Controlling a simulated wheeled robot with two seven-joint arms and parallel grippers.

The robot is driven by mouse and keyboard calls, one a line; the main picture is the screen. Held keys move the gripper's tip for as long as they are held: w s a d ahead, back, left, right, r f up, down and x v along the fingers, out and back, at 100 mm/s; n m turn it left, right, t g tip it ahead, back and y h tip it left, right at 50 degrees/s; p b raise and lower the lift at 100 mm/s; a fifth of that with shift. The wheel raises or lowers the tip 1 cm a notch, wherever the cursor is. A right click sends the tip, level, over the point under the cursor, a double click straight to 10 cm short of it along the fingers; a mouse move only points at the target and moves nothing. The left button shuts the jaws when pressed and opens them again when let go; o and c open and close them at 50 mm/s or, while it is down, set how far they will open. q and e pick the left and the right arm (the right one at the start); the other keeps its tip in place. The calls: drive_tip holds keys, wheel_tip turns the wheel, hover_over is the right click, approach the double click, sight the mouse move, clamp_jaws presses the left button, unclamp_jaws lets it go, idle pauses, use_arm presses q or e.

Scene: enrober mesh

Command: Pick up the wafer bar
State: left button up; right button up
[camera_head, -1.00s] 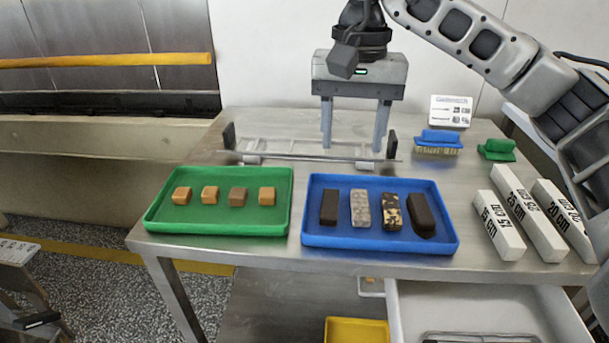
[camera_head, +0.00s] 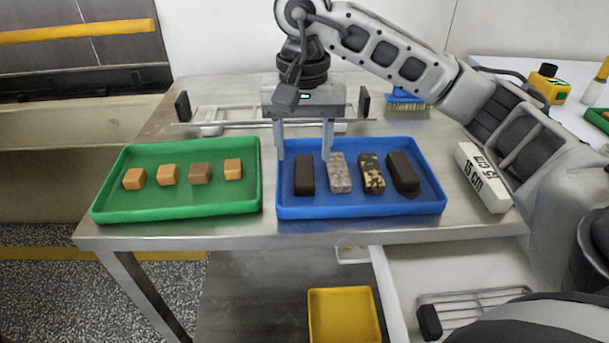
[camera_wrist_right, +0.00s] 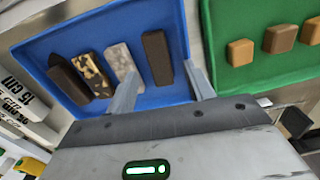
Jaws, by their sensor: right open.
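Four-sided dark bar (camera_head: 304,176), plain and brown, lies at the left end of a row of bars on the blue tray (camera_head: 350,212); it looks the likeliest wafer bar, but no label confirms this. It also shows in the right wrist view (camera_wrist_right: 157,58). Beside it lie a grey speckled bar (camera_head: 340,173), a dark bar with pale pieces (camera_head: 371,174) and a rounded dark bar (camera_head: 403,174). My right gripper (camera_head: 304,156) is open and empty over the tray's back edge, its fingers spread either side of the plain bar's line, apparently apart from it. My left gripper is out of view.
A green tray (camera_head: 180,212) with several small brown cubes stands just left of the blue tray. A low rail frame (camera_head: 225,124) and a blue brush (camera_head: 405,98) are behind. A white 15 cm block (camera_head: 483,178) lies right. A yellow bin (camera_head: 344,318) sits below.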

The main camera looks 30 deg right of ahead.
sight(304, 169)
drive_tip(key=f, duration=0.4)
drive_tip(key=shift+d+f, duration=0.15)
drive_tip(key=shift+d, duration=0.05)
drive_tip(key=shift+w, duration=0.1)
drive_tip(key=c, duration=0.9)
drive_tip(key=shift+o, duration=0.2)
